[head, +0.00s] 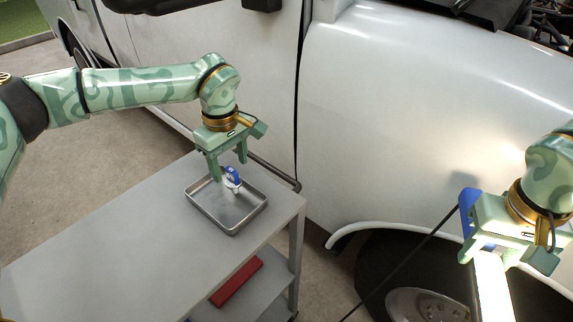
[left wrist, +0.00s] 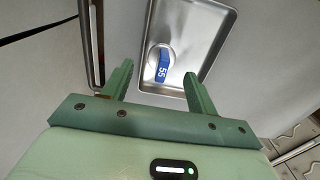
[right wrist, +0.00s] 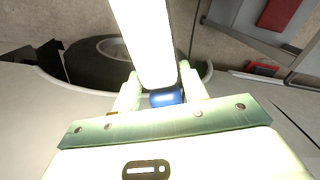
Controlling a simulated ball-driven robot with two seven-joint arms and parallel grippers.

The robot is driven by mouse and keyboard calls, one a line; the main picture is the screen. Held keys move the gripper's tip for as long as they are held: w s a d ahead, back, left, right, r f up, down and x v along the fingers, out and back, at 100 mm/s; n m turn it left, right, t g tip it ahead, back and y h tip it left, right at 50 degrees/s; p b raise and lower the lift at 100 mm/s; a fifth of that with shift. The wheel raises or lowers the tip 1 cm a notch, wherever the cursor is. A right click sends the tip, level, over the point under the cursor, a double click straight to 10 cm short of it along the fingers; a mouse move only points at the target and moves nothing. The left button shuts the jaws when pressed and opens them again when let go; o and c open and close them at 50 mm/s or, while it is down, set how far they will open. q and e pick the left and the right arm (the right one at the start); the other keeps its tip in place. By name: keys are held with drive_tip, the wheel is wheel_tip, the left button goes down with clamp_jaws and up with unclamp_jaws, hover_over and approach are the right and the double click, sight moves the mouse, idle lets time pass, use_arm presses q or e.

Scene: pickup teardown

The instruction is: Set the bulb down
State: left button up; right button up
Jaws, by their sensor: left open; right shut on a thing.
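The bulb, with a blue part marked 55 and a clear, pale part, is in the metal tray (head: 246,218) in the head view (head: 233,174). It also shows in the left wrist view (left wrist: 163,67), near one end of the tray (left wrist: 215,42). My left gripper (head: 228,168) is open just above the bulb, its fingers apart and nothing between them. Whether the bulb lies flat or tilted is hard to tell. My right gripper (head: 487,256) is shut on a glowing lamp bar with a blue end (right wrist: 150,40), away from the tray.
The tray stands on a grey cart top (head: 130,250), with free room to its left. A red box (head: 237,282) lies on the shelf below. The white pickup's side (head: 400,120) rises behind the cart. A dark cable (head: 400,262) hangs by the wheel (head: 420,290).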

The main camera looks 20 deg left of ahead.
use_arm(q)
wheel_tip(320, 180, up, 9)
drive_tip(key=p, duration=0.1)
drive_tip(key=shift+p, duration=0.4)
use_arm(e)
wheel_tip(320, 180, up, 3)
drive_tip(key=shift+s+f, duration=0.1)
drive_tip(key=shift+s, duration=0.05)
